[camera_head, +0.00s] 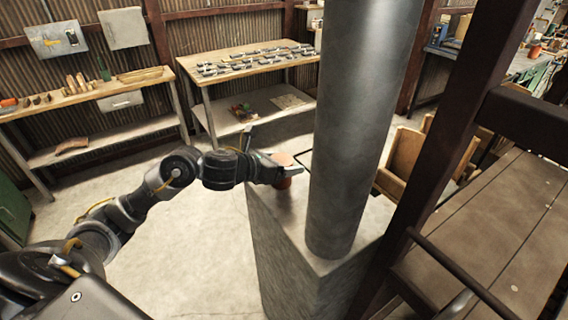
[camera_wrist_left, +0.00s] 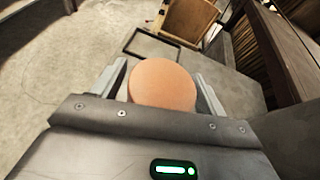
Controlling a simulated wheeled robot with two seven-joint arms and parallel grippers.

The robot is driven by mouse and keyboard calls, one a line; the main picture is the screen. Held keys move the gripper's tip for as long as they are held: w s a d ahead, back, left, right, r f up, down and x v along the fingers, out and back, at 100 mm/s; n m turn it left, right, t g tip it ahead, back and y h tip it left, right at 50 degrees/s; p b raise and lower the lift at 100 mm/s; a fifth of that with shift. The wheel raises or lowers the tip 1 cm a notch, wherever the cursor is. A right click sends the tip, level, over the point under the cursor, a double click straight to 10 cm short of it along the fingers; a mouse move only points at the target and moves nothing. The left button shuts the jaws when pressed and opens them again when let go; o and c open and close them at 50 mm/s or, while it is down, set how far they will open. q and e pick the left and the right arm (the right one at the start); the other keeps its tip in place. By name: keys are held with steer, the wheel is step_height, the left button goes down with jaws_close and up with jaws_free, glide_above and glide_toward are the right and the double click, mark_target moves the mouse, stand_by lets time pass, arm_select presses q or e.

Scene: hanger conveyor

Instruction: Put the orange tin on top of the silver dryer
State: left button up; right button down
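The orange tin (camera_head: 283,183) is at the back left of the grey block's top, beside the tall silver cylinder. In the left wrist view the tin (camera_wrist_left: 162,84) shows its round end between my left gripper's fingers. My left gripper (camera_head: 285,170) reaches in from the left, its fingers closely flanking the tin. I cannot tell whether they press on it, or whether the tin touches the block. No object is clearly recognisable as the silver dryer; the tall silver cylinder (camera_head: 357,110) stands on the grey block (camera_head: 285,255), its top out of frame. My right gripper is not in view.
A dark post (camera_head: 455,125) and a brown panelled surface (camera_head: 490,235) stand at the right. Wooden crates (camera_head: 410,155) are behind the cylinder. A workbench with several tools (camera_head: 250,62) and a shelf bench (camera_head: 85,92) line the back wall. The floor at left is open.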

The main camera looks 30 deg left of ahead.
arm_select(q)
steer(key=shift+o, duration=0.5)
steer(key=shift+r, duration=0.1)
steer(key=shift+r, duration=0.15)
steer(key=b+v, duration=0.1)
steer(key=v, duration=1.1)
steer(key=shift+b, duration=0.35)
steer(key=shift+d, duration=0.1)
